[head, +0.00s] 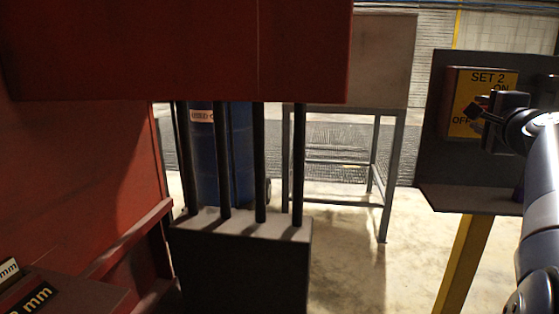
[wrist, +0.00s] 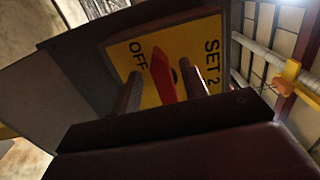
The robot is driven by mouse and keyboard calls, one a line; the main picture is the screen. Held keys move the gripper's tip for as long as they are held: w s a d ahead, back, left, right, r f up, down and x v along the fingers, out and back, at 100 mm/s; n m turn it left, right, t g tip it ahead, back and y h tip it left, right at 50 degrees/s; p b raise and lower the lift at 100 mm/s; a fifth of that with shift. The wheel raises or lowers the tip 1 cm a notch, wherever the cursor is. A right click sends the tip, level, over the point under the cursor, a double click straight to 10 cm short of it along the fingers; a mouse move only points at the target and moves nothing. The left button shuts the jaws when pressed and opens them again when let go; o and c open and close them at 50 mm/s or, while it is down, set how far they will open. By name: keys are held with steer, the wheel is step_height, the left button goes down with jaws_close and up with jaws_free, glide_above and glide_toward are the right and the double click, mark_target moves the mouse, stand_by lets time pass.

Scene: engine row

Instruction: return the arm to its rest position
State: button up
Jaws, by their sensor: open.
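My arm reaches in from the right in the head view, and my gripper (head: 480,108) is in front of the yellow SET 2 switch plate (head: 500,82). In the wrist view my gripper (wrist: 167,90) is open, with one finger on each side of the red switch handle (wrist: 163,72). The handle's tapered end lies close to the word OFF on the yellow plate (wrist: 204,35). I cannot tell how deep the handle sits between the fingers. No contact is visible. In the head view the handle is mostly hidden behind my gripper.
The dark switch panel (head: 437,150) has a ledge (head: 470,200) and a yellow post (head: 462,262). A red machine (head: 75,150) fills the left. Black rods rise from a block (head: 240,265) before a blue drum (head: 237,150). A grey metal stand (head: 388,165) is behind. Open floor shows between.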

steer(key=shift+x, duration=0.75)
steer(key=shift+s, duration=0.1)
steer(key=v, duration=1)
steer(key=w+d+r+m+p, duration=0.1)
steer(key=w+m+p, duration=0.3)
steer(key=w, duration=0.6)
steer(key=shift+d+r, duration=0.15)
steer(key=shift+d, duration=0.55)
steer(key=shift+m, duration=0.3)
